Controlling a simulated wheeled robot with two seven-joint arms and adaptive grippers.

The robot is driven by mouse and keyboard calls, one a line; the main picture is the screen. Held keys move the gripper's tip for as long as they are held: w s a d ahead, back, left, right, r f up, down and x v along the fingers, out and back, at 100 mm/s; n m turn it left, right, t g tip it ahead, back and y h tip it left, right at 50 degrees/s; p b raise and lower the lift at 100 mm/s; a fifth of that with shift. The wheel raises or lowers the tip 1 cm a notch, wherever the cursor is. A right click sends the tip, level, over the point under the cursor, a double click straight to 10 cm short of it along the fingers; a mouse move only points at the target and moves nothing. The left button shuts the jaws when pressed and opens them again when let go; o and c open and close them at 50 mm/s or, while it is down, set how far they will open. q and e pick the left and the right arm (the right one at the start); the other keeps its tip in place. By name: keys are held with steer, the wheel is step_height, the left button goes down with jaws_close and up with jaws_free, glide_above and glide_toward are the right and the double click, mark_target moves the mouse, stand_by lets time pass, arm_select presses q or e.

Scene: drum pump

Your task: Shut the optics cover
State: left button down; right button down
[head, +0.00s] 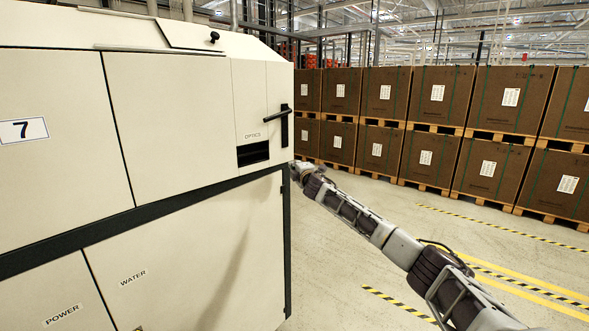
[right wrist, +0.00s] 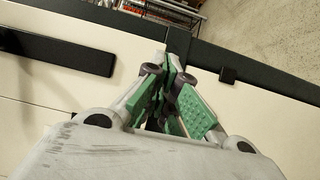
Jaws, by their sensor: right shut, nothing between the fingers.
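The label OPTICS (head: 252,135) is on the upper right part of a cream machine cabinet (head: 165,125) in the head view. A dark rectangular opening (head: 253,154) is just below the label. I cannot tell for sure which panel is the optics cover or how far it stands open. A black lever handle (head: 278,115) sticks out right of the label. My right gripper (head: 296,170) is at the cabinet's right edge, below the handle. In the right wrist view its green-padded fingers (right wrist: 169,68) are together and empty, over the cabinet. My left gripper is not in view.
A black knob (head: 214,36) stands on the sloping top of the cabinet. A black bar (right wrist: 60,52) lies left of the fingers in the wrist view. Stacked brown boxes (head: 437,93) on pallets stand behind. The floor (head: 380,235) between is clear.

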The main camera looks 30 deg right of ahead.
steer(key=s+d+b, duration=0.1)
steer(key=s+d, duration=0.4)
steer(key=d, duration=0.3)
steer(key=shift+s+d, duration=0.25)
steer(key=shift+d, duration=0.15)
stand_by(0.3)
steer(key=shift+f, duration=0.2)
